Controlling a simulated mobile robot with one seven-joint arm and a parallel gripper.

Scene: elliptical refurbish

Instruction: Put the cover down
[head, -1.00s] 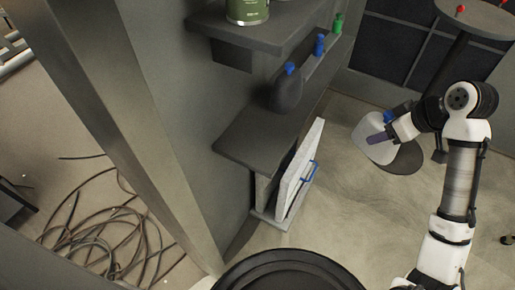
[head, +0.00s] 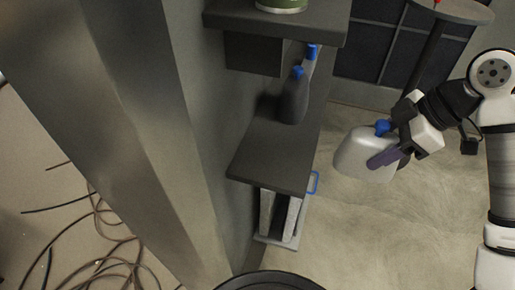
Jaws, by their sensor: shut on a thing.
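My gripper (head: 390,154) is shut on a light grey, rounded piece with a blue knob, which I take to be the cover (head: 358,156). A purple-grey finger lies across its near right side, and the other finger is mostly hidden. The cover is tilted and held in the air to the right of the dark shelf unit, apart from it, with the floor behind it in the picture.
Below are light upright slabs (head: 291,218) and a blue handle (head: 314,183). A green can (head: 281,4) stands above. Bare floor (head: 385,230) lies right; cables (head: 105,235) lie left.

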